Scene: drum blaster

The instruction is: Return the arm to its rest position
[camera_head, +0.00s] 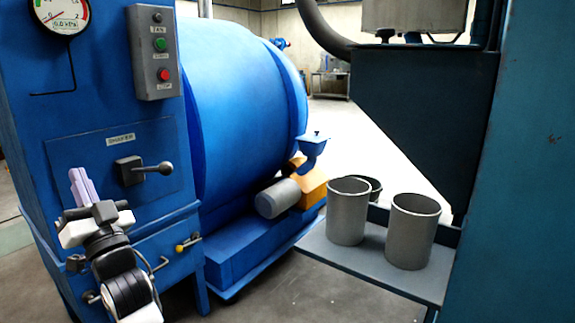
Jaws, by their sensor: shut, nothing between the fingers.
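My arm rises from the lower left of the head camera view, in front of the blue machine cabinet (85,120). My gripper (78,175) is at its upper end, with pale lilac fingers pointing up. The fingers are together and hold nothing. The gripper stands left of the shaker lever (150,168) and appears apart from it. My arm hides part of the cabinet's lower front.
The cabinet carries a gauge (62,12) and a fan button box (155,55). A large blue drum (240,100) lies behind it. Grey metal cans (348,212) stand on a shelf (365,270) at right, beside a dark teal machine (520,180). Bare floor shows at bottom centre.

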